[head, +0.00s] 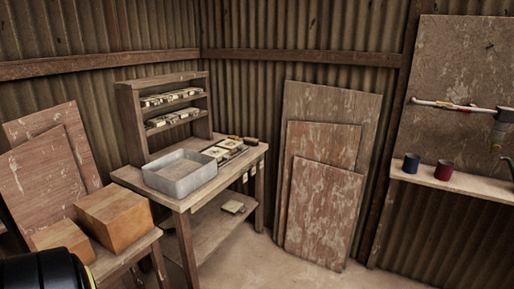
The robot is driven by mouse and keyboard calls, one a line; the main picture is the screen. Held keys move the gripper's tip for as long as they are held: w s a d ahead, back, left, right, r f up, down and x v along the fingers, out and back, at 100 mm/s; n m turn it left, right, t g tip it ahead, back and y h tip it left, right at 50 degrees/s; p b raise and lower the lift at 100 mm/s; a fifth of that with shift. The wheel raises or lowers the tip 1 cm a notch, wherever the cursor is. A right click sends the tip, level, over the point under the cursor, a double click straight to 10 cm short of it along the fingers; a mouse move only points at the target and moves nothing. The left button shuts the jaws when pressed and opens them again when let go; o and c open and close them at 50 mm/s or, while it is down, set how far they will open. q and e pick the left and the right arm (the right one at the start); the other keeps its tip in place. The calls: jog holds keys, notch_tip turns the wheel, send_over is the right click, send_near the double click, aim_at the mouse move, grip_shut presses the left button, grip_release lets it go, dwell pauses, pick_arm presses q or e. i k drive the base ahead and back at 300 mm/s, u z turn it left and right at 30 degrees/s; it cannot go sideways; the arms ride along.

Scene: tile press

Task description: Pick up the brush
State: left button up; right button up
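I cannot clearly make out a brush. A small dark brown item (251,141) lies at the far right end of the workbench (185,204); it is too small to tell whether it is the brush. Beside it are flat pale tiles (217,153) and a dark tray-like piece (231,144). A grey rectangular basin (180,187) stands at the front left of the bench top. Neither of my grippers shows. A black rounded part with a yellow line at the lower left corner is probably my arm.
A wooden rack (127,124) with tiles stands on the bench. Two wooden boxes (118,216) sit on a low table at left. Boards (322,210) lean on the back wall. A wall shelf (470,182) holds a blue cup (411,163) and a red cup (444,170). The floor in front is clear.

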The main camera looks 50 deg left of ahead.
aim_at(247, 140)
jog(key=i, duration=1)
jog(key=u, duration=2)
